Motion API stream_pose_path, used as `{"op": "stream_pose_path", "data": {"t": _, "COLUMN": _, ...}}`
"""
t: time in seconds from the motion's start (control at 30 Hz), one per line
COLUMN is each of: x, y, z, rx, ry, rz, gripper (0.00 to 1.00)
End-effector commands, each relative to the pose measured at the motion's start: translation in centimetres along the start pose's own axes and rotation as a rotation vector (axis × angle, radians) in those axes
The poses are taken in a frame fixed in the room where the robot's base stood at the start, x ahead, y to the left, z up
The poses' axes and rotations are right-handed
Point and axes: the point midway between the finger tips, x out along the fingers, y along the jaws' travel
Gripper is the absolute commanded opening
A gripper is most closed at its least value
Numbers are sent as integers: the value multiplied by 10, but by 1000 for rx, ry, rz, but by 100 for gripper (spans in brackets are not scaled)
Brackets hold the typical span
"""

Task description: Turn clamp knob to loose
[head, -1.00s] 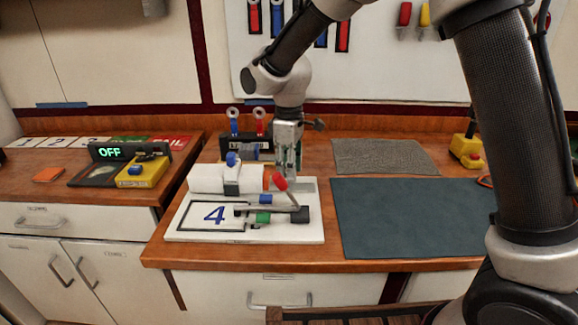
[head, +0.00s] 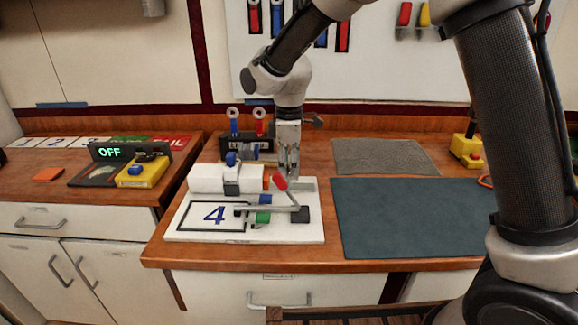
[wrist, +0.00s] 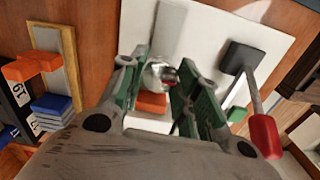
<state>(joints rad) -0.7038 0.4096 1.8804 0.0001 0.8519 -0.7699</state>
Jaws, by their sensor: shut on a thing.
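The white fixture board (head: 310,235) marked 4 lies on the bench, with a white block (head: 207,178) on it. The clamp knob (wrist: 160,76) shows in the wrist view as a silvery round piece with a red and dark mark, between my green-padded fingers. My gripper (wrist: 163,82) points down and is shut on this knob; it also shows in the head view (head: 289,176), behind the orange piece (head: 267,183). In the head view the knob is hidden. The knob's loose or tight marking cannot be read.
A lever with a red handle (head: 280,182) stands close in front of my gripper; it shows at right in the wrist view (wrist: 264,136). A blue-topped clamp (head: 232,160) sits left. A rack (head: 240,142) stands behind. A dark mat (head: 410,215) lies clear at right.

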Motion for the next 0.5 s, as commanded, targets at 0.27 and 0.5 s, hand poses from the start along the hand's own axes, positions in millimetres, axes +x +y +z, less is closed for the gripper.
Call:
{"op": "stream_pose_path", "data": {"t": 0.27, "x": -1, "y": 0, "z": 0, "rx": 0, "ry": 1, "rz": 2, "gripper": 54}}
{"op": "stream_pose_path", "data": {"t": 0.5, "x": -4, "y": 0, "z": 0, "rx": 1, "ry": 1, "rz": 1, "gripper": 54}}
